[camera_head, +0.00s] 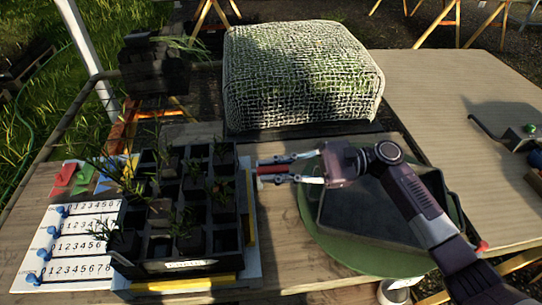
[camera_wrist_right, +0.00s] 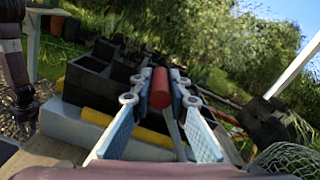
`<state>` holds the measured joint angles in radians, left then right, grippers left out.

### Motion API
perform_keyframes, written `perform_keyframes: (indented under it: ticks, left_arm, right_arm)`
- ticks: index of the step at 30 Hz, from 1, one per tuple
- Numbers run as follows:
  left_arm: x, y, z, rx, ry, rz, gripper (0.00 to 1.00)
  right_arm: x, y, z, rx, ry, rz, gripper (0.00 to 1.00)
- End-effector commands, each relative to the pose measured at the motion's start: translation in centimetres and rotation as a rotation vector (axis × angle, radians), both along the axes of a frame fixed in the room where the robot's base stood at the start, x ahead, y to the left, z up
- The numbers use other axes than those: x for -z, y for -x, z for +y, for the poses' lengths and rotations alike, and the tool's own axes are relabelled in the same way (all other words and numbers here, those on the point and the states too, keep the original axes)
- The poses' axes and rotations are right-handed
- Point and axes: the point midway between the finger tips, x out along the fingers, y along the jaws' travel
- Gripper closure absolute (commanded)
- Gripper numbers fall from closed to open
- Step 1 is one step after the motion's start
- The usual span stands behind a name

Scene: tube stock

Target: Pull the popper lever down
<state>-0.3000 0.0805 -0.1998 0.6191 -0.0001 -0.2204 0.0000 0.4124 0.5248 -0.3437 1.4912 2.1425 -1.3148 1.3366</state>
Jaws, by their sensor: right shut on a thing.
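The popper lever has a red handle (camera_head: 270,170) at the right side of the dark plant tray (camera_head: 180,265). My right gripper (camera_head: 268,170) reaches in from the right and is shut on this handle. In the right wrist view the red handle (camera_wrist_right: 160,88) sits between the two fingers of my right gripper (camera_wrist_right: 160,85), with a grey bar below it. The tray has square cells, several with small seedlings, and rests on a white and yellow base (camera_head: 252,215). The lever's lower end is hidden. My left gripper is not in view.
A green round turntable (camera_head: 335,255) with a dark empty tray (camera_head: 375,210) lies under my right arm. A netted block (camera_head: 300,75) stands behind. A number board with blue sliders (camera_head: 75,245) is at left. The table (camera_head: 440,90) has clear room at the back right.

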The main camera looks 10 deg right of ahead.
Motion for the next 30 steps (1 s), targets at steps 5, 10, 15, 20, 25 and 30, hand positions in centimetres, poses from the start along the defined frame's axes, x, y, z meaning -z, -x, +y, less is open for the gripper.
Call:
perform_keyframes:
  ticks: [5, 10, 15, 20, 25, 30]
  left_arm:
    - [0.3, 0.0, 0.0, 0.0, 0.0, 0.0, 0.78]
    - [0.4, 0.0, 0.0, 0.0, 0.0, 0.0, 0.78]
    - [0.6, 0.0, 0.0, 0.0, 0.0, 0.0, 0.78]
    - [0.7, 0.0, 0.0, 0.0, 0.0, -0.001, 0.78]
    - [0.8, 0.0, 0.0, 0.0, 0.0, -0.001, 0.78]
    - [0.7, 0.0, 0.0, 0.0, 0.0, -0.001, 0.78]
  right_arm:
    - [2.6, 2.4, 0.0, -0.005, 0.002, -0.04, 1.0]
    - [4.6, 3.9, 0.1, -0.004, 0.003, -0.037, 1.0]
    - [6.3, 4.8, 0.0, -0.002, 0.003, -0.038, 1.0]
    - [7.3, 5.3, 0.0, -0.001, 0.004, -0.036, 1.0]
    - [7.7, 5.5, 0.0, 0.001, 0.004, -0.038, 1.0]
    - [7.8, 5.5, 0.0, 0.002, 0.004, -0.038, 1.0]
